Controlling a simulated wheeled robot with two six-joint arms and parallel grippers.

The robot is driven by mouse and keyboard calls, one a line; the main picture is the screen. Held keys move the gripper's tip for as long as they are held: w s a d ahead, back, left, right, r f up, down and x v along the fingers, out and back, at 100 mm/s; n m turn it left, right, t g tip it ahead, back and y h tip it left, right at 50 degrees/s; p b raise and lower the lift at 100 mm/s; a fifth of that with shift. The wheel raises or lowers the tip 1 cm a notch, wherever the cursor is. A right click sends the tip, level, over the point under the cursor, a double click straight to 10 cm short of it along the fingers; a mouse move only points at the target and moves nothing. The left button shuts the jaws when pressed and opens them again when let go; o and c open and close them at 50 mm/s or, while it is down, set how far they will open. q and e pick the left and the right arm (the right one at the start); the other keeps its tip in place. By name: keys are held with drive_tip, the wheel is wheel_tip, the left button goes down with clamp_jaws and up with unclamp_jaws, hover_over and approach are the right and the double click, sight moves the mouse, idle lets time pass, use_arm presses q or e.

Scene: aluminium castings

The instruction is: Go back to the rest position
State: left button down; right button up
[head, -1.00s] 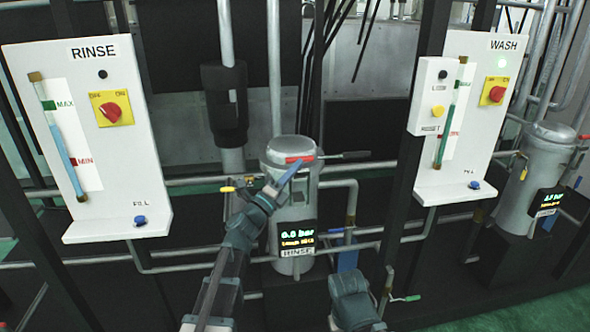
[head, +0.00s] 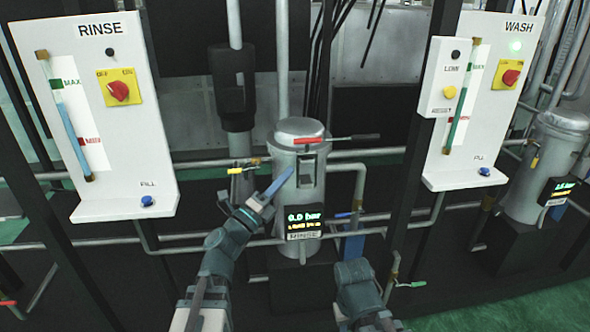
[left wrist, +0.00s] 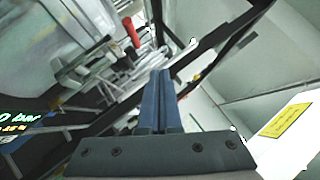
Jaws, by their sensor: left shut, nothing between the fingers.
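My left gripper (head: 279,183) reaches in from the lower left in the head view. Its blue fingers are closed together with nothing between them, in front of the rinse filter housing (head: 284,205). The left wrist view also shows the shut blue fingers (left wrist: 160,90). A lever with a red handle (head: 351,137) lies across the housing's lid, apart from the fingertips. Part of my right arm (head: 357,290) shows at the bottom centre; its fingertips cannot be made out.
The RINSE panel (head: 120,168) stands at the left and the WASH panel (head: 470,165) at the right. A second housing (head: 540,165) stands at the far right. Pipes and dark posts cross the space between. A yellow-handled valve (head: 242,170) is close to my left gripper.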

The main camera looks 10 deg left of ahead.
use_arm(q)
drive_tip(key=s+d+f+m+g+y, duration=0.1)
drive_tip(key=s+d+f+m+g, duration=0.2)
drive_tip(key=f+m, duration=0.5)
drive_tip(key=s+d+f+m+g, duration=0.25)
drive_tip(key=f+m+g, duration=0.3)
drive_tip(key=m, duration=0.45)
drive_tip(key=s+d+f+m+g+y, duration=0.1)
drive_tip(key=s+d+f+m+g, duration=0.1)
drive_tip(key=d+f+m+g, duration=0.45)
drive_tip(key=s+a+f+m+g+y, duration=0.2)
drive_tip(key=s+a+f+m+y, duration=0.25)
drive_tip(key=a+m, duration=0.35)
drive_tip(key=s+a+f+m+g+y, duration=0.25)
drive_tip(key=a+f+m+y, duration=0.35)
drive_tip(key=m, duration=0.5)
drive_tip(key=s+d+m, duration=0.3)
drive_tip(key=s+d, duration=0.4)
drive_tip(key=d, duration=0.4)
wheel_tip(320, 180, up, 15)
drive_tip(key=p, duration=1.4)
drive_tip(key=shift+w+a+f+y+p, duration=0.2)
drive_tip(key=shift+w+a+y+p, duration=0.1)
drive_tip(key=shift+w+a+y, duration=0.1)
